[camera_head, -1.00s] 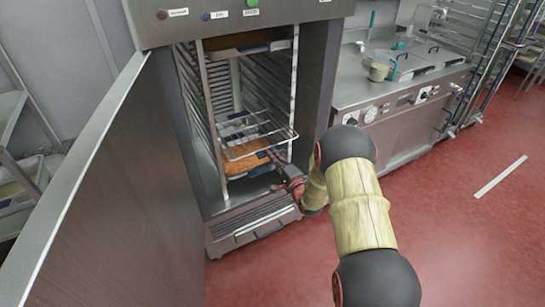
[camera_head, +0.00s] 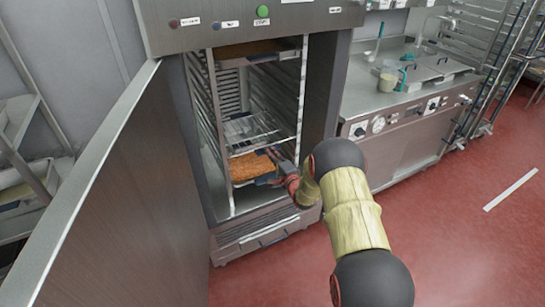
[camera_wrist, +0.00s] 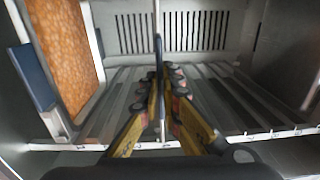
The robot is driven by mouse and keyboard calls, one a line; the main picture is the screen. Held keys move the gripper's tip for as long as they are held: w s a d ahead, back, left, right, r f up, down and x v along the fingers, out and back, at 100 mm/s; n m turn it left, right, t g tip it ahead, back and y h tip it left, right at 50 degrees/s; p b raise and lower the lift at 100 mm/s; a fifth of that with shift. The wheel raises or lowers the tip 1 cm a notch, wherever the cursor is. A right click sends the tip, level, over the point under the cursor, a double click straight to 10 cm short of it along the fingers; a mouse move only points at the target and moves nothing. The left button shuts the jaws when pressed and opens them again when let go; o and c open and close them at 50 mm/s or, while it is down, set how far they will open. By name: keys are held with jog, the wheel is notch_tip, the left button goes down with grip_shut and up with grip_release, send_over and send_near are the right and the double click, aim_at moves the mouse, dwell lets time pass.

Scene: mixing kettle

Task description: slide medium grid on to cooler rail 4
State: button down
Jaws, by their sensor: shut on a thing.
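The medium grid (camera_head: 252,129) is a wire rack lying about level inside the open cooler (camera_head: 332,110), above a tray of orange-brown food (camera_head: 254,169). In the wrist view the grid is seen edge-on as a thin upright bar (camera_wrist: 158,50) between my fingers. My gripper (camera_head: 272,157) is at the grid's front edge, in the cooler opening; in the wrist view my gripper (camera_wrist: 160,85) is shut on that edge. The food tray shows at the left of the wrist view (camera_wrist: 65,45). Which rail the grid's sides rest on cannot be told.
The cooler door (camera_head: 120,190) stands open at the left. Another food tray (camera_head: 255,53) is high in the cooler. Ladder-like side rails (camera_head: 203,105) line the interior. A steel counter (camera_head: 410,125) stands to the right, with free red floor in front.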

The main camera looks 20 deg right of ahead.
aim_at(262, 143)
jog(key=shift+w+r, duration=0.2)
jog(key=shift+w, duration=1.1)
jog(key=shift+w+f, duration=0.2)
jog(key=shift+w, duration=0.1)
jog(key=c, duration=2)
grip_release()
jog(key=shift+f, duration=0.15)
jog(key=shift+o, duration=0.4)
jog(key=shift+s+a+f, duration=0.1)
jog(key=shift+s+f, duration=0.05)
jog(key=shift+f, duration=0.05)
jog(key=o, duration=0.5)
jog(key=shift+r, duration=0.1)
jog(key=shift+c, duration=0.2)
